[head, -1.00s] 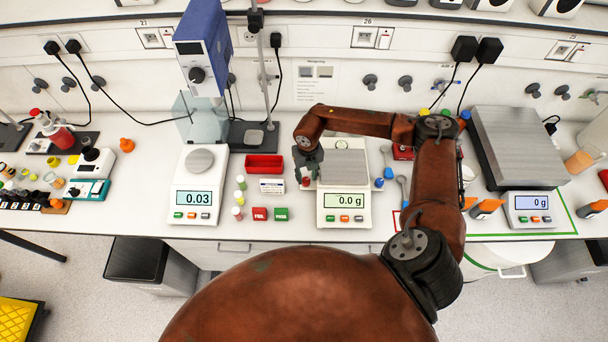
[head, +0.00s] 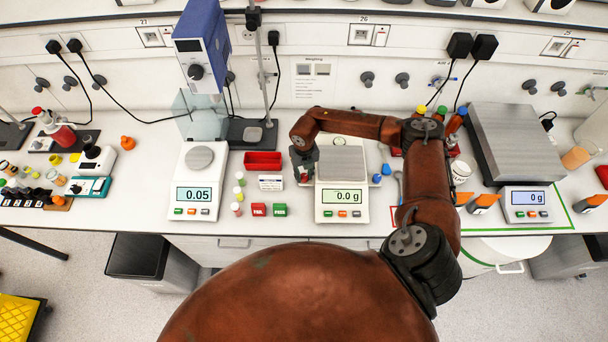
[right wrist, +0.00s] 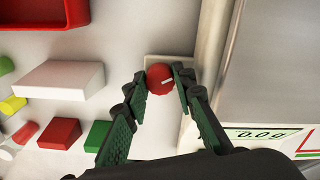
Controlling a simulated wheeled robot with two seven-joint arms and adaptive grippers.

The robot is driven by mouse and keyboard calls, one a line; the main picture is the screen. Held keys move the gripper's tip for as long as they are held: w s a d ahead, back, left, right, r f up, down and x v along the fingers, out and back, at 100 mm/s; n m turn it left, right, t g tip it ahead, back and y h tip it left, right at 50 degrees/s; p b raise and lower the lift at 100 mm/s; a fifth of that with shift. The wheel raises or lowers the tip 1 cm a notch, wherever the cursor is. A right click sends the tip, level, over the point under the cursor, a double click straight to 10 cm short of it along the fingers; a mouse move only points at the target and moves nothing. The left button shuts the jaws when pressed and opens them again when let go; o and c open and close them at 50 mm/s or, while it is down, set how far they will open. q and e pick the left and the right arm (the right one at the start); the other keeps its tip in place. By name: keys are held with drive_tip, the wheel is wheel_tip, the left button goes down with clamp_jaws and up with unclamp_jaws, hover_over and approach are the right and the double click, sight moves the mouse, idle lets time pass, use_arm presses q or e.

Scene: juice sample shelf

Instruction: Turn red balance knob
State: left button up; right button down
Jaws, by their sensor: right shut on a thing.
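The red balance knob (right wrist: 160,79) is a round red knob with a white line on its face, on a small pale block at the left side of the balance. In the right wrist view the line points right and slightly up. My right gripper (right wrist: 159,82) is shut on the knob, one green-padded finger on each side. In the head view the gripper (head: 303,165) sits just left of the middle balance (head: 342,208), which reads 0.0 g, and mostly hides the knob. My left gripper is in no view.
A red tray (head: 262,168), a white box (head: 271,183), and red (head: 258,210) and green (head: 280,210) blocks lie left of the gripper. Another balance (head: 197,225) reads 0.05 further left. Small vials (head: 238,193) stand between.

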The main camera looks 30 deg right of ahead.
drive_tip(key=shift+w+n+b, duration=0.15)
drive_tip(key=shift+n+b, duration=0.4)
drive_tip(key=shift+n, duration=0.05)
drive_tip(key=shift+n+b, duration=0.3)
drive_tip(key=shift+f+n+b, duration=0.1)
drive_tip(key=shift+n+b, duration=0.55)
drive_tip(key=shift+n, duration=0.05)
drive_tip(key=n+b, duration=0.2)
drive_tip(key=shift+n, duration=0.3)
drive_tip(key=shift+n+b, duration=0.85)
drive_tip(key=shift+n, duration=0.35)
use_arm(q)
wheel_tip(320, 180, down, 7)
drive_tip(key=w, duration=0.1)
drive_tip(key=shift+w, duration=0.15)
use_arm(e)
drive_tip(key=shift+n, duration=0.3)
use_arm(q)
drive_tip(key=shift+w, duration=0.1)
use_arm(e)
drive_tip(key=shift+r, duration=0.2)
drive_tip(key=c, duration=1.9)
unclamp_jaws()
drive_tip(key=shift+a, duration=0.1)
